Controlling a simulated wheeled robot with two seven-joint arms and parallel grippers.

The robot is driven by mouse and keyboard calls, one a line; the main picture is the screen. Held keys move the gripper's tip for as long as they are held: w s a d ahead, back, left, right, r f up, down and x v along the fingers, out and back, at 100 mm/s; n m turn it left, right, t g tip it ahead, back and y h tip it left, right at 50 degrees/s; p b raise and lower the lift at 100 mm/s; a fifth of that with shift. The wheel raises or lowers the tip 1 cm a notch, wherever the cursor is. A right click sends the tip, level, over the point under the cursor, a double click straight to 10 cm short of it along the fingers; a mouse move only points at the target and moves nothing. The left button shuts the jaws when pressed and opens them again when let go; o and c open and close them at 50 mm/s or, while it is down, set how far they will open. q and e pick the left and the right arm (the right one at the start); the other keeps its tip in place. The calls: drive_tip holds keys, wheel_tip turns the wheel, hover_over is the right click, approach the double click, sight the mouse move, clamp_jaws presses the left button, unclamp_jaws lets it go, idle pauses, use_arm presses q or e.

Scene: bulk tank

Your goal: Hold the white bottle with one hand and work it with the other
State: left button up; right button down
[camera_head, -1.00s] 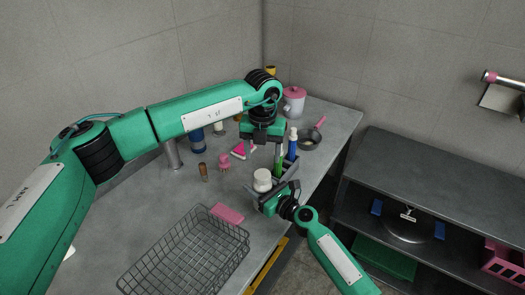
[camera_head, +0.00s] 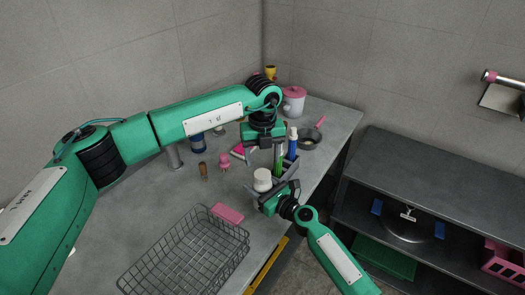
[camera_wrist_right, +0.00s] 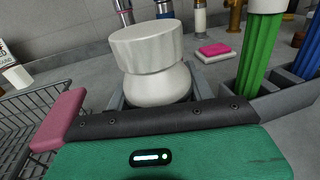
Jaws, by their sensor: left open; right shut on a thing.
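The white bottle (camera_head: 262,182) stands upright near the counter's right edge; in the right wrist view its wide round cap (camera_wrist_right: 147,46) and rounded shoulder (camera_wrist_right: 158,88) show. My right gripper (camera_head: 266,196) is shut on the bottle from the lower right; its fingers are largely hidden in both views. My left gripper (camera_head: 263,152) is open, pointing down above and behind the bottle, apart from the cap as far as I can tell.
A wire basket (camera_head: 185,256) and pink block (camera_head: 227,213) lie in front.

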sight(262, 174)
use_arm(q)
drive_tip(key=shift+f, duration=3.15)
drive_tip(key=c, duration=1)
